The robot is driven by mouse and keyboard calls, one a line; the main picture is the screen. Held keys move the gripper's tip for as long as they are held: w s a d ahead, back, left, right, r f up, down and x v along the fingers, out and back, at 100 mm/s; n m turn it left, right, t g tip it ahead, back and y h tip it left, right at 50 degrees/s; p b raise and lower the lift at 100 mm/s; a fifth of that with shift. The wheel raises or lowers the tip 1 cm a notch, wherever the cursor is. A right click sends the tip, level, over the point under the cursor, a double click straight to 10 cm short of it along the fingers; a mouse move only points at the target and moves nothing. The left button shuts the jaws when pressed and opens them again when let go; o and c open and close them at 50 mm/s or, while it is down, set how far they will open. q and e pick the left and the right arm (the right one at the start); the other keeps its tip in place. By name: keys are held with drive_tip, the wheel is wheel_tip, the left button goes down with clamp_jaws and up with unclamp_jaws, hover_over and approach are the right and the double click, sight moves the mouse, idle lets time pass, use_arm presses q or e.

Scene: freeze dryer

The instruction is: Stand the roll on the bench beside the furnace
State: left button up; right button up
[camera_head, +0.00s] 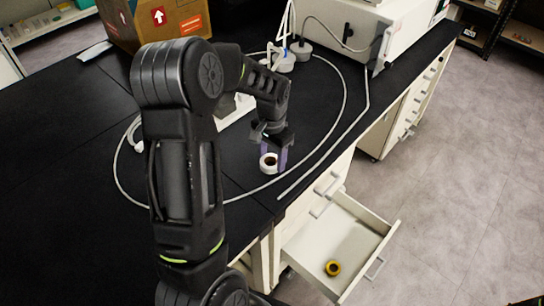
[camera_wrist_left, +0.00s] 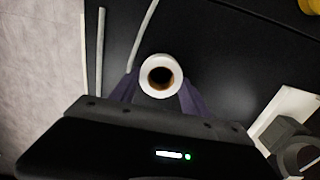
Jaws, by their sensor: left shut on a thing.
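A white roll (camera_head: 265,166) with a brown core is held in my left gripper (camera_head: 273,158), over the black bench (camera_head: 320,110). In the left wrist view the roll (camera_wrist_left: 146,76) shows end-on, with its open core facing the camera, between the two purplish fingers of my left gripper (camera_wrist_left: 159,88). The roll looks upright. I cannot tell whether its lower end touches the bench. A white boxy appliance (camera_head: 375,35), which may be the furnace, stands on the bench behind and right of the gripper, apart from the roll. My right gripper is not in view.
A pale cable (camera_head: 345,85) loops around the gripper's area. Grey-white round pieces (camera_head: 301,50) stand by the appliance. A cardboard box (camera_head: 165,20) is at the back left.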

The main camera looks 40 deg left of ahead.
sight(272, 160)
use_arm(q)
drive_tip(key=shift+f, duration=0.2)
drive_tip(key=o, duration=1.4)
drive_tip(key=shift+r, duration=0.15)
wheel_tip(272, 160, up, 12)
drive_tip(key=shift+r+b, duration=0.1)
drive_tip(key=shift+b, duration=0.5)
